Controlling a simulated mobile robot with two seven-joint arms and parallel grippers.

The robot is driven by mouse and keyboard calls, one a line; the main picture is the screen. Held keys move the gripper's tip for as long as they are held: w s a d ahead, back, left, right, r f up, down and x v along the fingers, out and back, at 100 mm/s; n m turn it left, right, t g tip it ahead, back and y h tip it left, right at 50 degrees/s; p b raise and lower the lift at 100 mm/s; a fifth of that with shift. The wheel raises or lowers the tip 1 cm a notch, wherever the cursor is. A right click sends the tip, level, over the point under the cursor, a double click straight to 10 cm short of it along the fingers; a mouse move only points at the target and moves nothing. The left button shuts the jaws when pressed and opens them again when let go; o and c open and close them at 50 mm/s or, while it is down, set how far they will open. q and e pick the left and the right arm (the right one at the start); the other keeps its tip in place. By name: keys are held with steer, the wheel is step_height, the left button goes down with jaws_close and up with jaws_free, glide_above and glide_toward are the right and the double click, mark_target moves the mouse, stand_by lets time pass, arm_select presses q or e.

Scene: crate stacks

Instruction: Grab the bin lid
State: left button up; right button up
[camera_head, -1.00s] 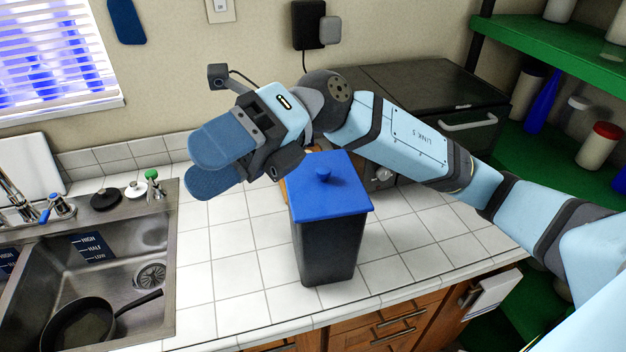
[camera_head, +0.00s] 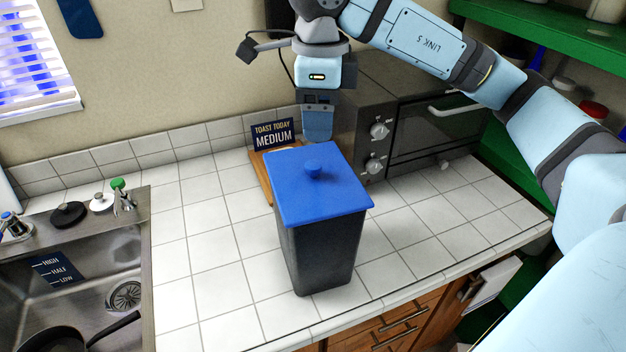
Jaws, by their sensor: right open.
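The blue bin lid (camera_head: 330,191) with a round knob (camera_head: 313,168) on top sits on the dark grey bin (camera_head: 325,250), which stands on the white tiled counter. My right gripper (camera_head: 318,136) points down just behind the lid, in front of the toaster oven. Its fingers overlap one another from this angle, so the gap between them does not show, but it is open and nothing is seen in it. The fingertips look apart from the knob; their exact height above the lid is hard to tell. My left gripper is not in view.
A toaster oven (camera_head: 425,120) stands behind the bin on the right. A "Toast today medium" sign (camera_head: 272,135) on a wooden board is behind the bin. A sink (camera_head: 80,290) with a pan (camera_head: 60,338) lies left.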

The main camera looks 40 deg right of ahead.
mark_target(314, 165)
step_height(314, 165, down, 3)
steer(key=shift+r, duration=0.1)
steer(key=f, duration=0.2)
steer(key=a+f+p, duration=0.1)
steer(key=f, duration=0.1)
steer(key=shift+f, duration=0.7)
steer(key=c, duration=1)
steer(key=shift+r, duration=0.1)
